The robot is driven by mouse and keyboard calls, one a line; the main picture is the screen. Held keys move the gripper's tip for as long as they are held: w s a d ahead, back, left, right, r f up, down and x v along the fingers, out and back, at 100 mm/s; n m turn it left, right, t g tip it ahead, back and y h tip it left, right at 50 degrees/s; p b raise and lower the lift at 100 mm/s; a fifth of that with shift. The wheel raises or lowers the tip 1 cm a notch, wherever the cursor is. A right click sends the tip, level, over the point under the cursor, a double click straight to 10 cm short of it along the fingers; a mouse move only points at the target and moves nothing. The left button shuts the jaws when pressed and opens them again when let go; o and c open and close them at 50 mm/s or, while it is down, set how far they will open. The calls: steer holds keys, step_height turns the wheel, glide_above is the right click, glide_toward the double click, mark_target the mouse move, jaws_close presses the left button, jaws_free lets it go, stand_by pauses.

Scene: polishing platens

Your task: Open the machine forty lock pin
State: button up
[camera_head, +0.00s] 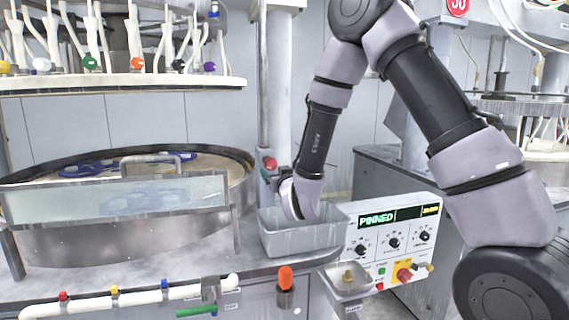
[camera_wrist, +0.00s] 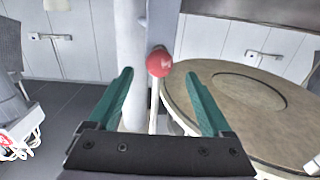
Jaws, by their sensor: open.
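The lock pin's red ball knob (camera_wrist: 159,62) sits on a pale rod in the wrist view, in front of a grey column. It also shows as a red knob (camera_head: 270,163) at the foot of the column in the head view. My gripper (camera_wrist: 158,74) is open and empty, its two teal fingers either side of the knob in the picture. The knob appears just beyond the fingertips; I cannot tell the exact gap. In the head view my wrist hides most of the gripper. The control panel (camera_head: 391,243) display reads PINNED.
A grey open bin (camera_head: 302,240) stands right below my wrist. A round platen (camera_wrist: 236,90) with a raised rim lies to the right in the wrist view. A clear splash guard (camera_head: 117,198) fronts the platen. An orange knob (camera_head: 285,278) and a small tray (camera_head: 346,279) are at the front edge.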

mark_target(269, 163)
steer(key=x, duration=1)
steer(key=shift+w, duration=0.35)
steer(key=shift+c, duration=0.3)
jaws_close()
